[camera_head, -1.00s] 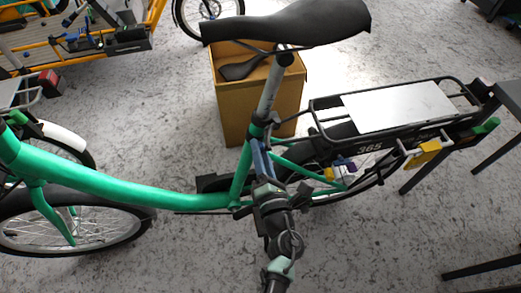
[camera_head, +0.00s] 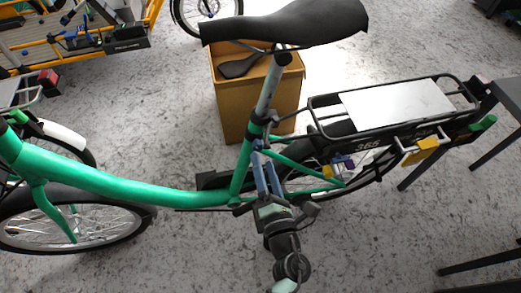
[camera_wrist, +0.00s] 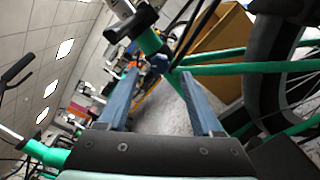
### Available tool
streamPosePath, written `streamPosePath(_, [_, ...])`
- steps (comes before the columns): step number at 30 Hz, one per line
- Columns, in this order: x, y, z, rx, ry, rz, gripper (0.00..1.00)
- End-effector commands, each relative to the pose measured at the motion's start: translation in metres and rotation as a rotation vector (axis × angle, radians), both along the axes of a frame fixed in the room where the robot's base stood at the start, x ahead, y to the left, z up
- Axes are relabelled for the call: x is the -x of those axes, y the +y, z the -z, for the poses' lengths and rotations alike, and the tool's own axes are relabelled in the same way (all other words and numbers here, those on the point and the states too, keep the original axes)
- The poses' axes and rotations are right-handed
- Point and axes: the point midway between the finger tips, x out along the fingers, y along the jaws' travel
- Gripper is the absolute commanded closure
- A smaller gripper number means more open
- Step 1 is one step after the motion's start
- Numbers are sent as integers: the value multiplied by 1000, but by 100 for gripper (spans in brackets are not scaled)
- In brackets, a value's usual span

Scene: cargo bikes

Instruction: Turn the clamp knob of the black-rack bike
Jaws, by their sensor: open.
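The green bike (camera_head: 120,186) with the black rack (camera_head: 318,128) stands across the head view. A dark clamp collar (camera_head: 267,117) sits where its seat post enters the green seat tube; I cannot make out the knob clearly. My gripper (camera_head: 259,154) is just below the collar, over the seat tube. In the wrist view my two blue fingers (camera_wrist: 163,80) are wide apart and hold nothing. The green tube joint shows between and beyond them, and a black clamp part (camera_wrist: 133,22) shows near the left fingertip. Contact cannot be told.
The black saddle (camera_head: 285,24) overhangs the seat post. A cardboard box (camera_head: 250,100) stands behind the bike. A yellow-orange cargo bike (camera_head: 125,39) is at the upper left, and dark table legs (camera_head: 495,150) stand at the right. Bare floor lies in front of the bike.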

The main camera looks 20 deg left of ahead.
Motion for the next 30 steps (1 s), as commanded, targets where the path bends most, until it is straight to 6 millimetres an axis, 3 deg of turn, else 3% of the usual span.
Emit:
streamPosePath(6, [41,-28,0,1,3,2,34])
streamPosePath(12, [62,-41,0,0,0,0,34])
streamPosePath(25, [67,-45,1,5,-5,-1,34])
streamPosePath(30, [68,-44,11,198,-129,-7,34])
